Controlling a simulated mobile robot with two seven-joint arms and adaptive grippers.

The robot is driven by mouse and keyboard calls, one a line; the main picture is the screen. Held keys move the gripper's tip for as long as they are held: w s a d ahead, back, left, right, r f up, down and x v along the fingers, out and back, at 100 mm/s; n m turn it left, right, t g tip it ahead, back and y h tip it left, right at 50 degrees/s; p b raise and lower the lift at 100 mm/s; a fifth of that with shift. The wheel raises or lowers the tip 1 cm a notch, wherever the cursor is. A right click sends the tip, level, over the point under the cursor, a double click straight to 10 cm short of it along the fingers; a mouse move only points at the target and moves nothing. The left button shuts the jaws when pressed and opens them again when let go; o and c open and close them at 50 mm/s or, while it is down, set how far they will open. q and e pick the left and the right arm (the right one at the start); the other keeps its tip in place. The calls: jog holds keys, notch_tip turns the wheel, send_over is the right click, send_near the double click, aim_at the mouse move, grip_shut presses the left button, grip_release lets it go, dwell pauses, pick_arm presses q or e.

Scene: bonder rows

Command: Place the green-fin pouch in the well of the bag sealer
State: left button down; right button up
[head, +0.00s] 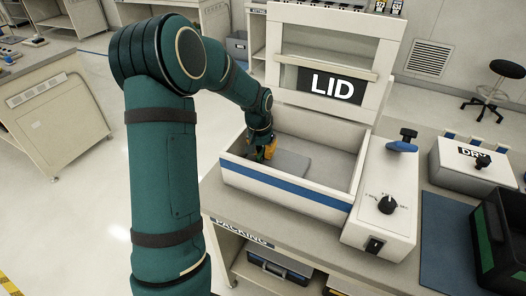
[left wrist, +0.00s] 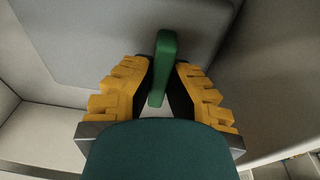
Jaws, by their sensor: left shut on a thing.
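The bag sealer (head: 290,198) is a white box with a blue stripe, an open well and a raised lid (head: 331,86) marked LID. My left gripper (head: 264,152) reaches down into the left part of the well. Its yellow fingers (left wrist: 160,85) are shut on the upright green fin (left wrist: 163,65) of the pouch. The pouch body (head: 290,163) is a flat grey panel inside the well walls; it also shows in the left wrist view (left wrist: 90,45). I cannot tell whether it rests on the well floor or hangs just above it. My right gripper is out of view.
A control panel with a black knob (head: 387,204) and a blue-topped lever (head: 401,146) adjoins the well on the right. Beyond are a blue mat (head: 447,240), a DRY box (head: 462,180) and a dark crate (head: 480,245). The bench front is marked PACKING.

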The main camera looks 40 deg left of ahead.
pick_arm(q)
jog(key=shift+f, duration=0.15)
jog(key=c, duration=1.1)
grip_release()
jog(key=shift+c, duration=0.2)
notch_tip(320, 180, up, 12)
jog(key=s+p, duration=0.1)
jog(key=p, duration=0.1)
jog(key=shift+s+p, duration=0.25)
jog(key=shift+p, duration=0.1)
